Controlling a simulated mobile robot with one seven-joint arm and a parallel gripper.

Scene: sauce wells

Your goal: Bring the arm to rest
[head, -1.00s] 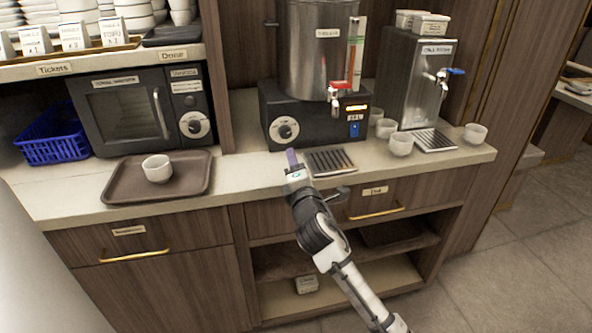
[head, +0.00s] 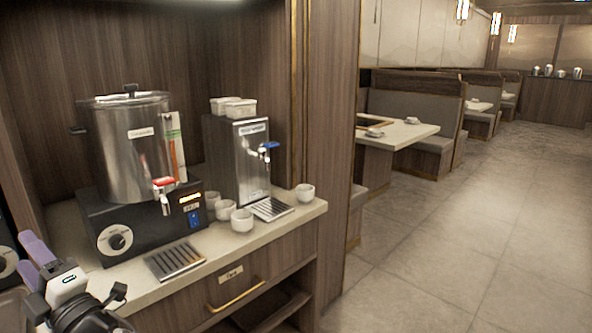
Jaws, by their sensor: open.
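My gripper (head: 32,254) is at the lower left of the head view, with two purple fingers spread apart. Nothing shows between them. The white and black wrist of my arm (head: 75,295) is below the fingers, cut off by the bottom edge. The gripper appears in front of the counter's left part, left of the drip grate (head: 175,261). I cannot tell its exact height over the counter.
The counter (head: 313,209) holds a steel urn (head: 120,160) on a black base, a water dispenser (head: 228,160) and several white cups (head: 242,220). A drawer handle (head: 236,296) sticks out in front. Open tiled floor (head: 430,250) lies to the right, with booths (head: 410,135) beyond.

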